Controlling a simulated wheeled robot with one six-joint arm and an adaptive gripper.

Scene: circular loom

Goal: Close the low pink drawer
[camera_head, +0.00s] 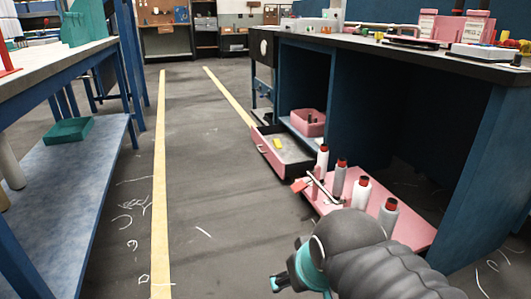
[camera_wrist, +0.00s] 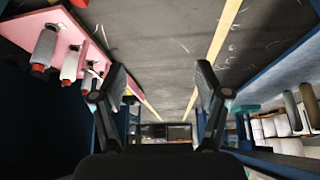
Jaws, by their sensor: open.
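The low pink drawer (camera_head: 268,158) is pulled out from the dark blue workbench, its pink front with a handle facing the aisle. Its grey inside holds a small yellow item (camera_head: 278,143). My gripper (camera_head: 285,281) is at the bottom of the head view, well nearer than the drawer and apart from it. In the wrist view my gripper (camera_wrist: 162,80) has its two dark fingers spread wide with nothing between them. A bit of pink shows behind the left finger there; I cannot tell whether it is the drawer.
A pink board (camera_head: 408,231) with several white and grey bobbins lies low between my gripper and the drawer; it also shows in the wrist view (camera_wrist: 73,27). A pink bin (camera_head: 311,124) sits on the bench's shelf. The aisle floor (camera_head: 205,190) is clear. A blue table (camera_head: 60,180) stands left.

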